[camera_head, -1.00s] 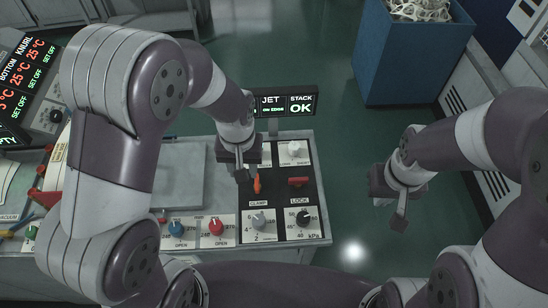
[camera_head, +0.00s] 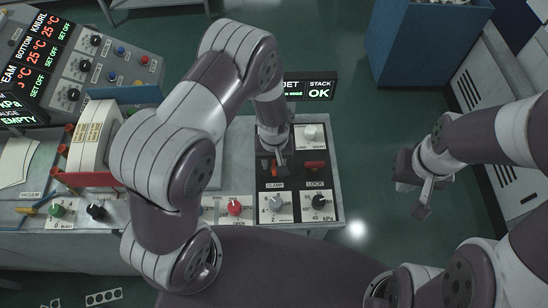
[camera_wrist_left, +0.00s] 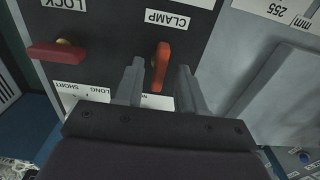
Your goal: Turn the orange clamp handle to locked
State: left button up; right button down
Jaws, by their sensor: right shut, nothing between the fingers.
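The orange clamp handle (camera_wrist_left: 162,66) stands on a dark panel beside the CLAMP label in the left wrist view, its long side pointing roughly toward my gripper. In the head view the handle (camera_head: 274,169) is partly hidden by my left gripper (camera_head: 281,165). In the left wrist view the left gripper (camera_wrist_left: 160,86) is open, with one finger on each side of the handle's near end. A gap shows on both sides; I cannot tell the fingers' exact height over it. My right gripper (camera_head: 422,207) is shut and empty, away to the right over the floor.
A red LOCK handle (camera_wrist_left: 57,52) lies crosswise beside the clamp handle. Near it are a white knob (camera_head: 311,133), a grey knob (camera_head: 277,203), a black knob (camera_head: 319,201) and a red knob (camera_head: 234,207).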

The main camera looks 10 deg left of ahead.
pick_arm(q)
jog(key=shift+s+d+f, duration=0.1)
jog(key=shift+d, duration=0.05)
grip_shut()
jog(key=shift+m, duration=0.3)
jog(key=m+b, duration=0.1)
jog(key=m, duration=0.2)
jog(key=shift+m, duration=0.3)
jog(key=m, duration=0.4)
jog(key=shift+b, duration=0.35)
jog(key=m, duration=0.5)
jog(key=shift+b, duration=0.3)
jog(key=m, duration=0.4)
jog(key=shift+w+m, duration=0.2)
jog(key=shift+m, duration=0.1)
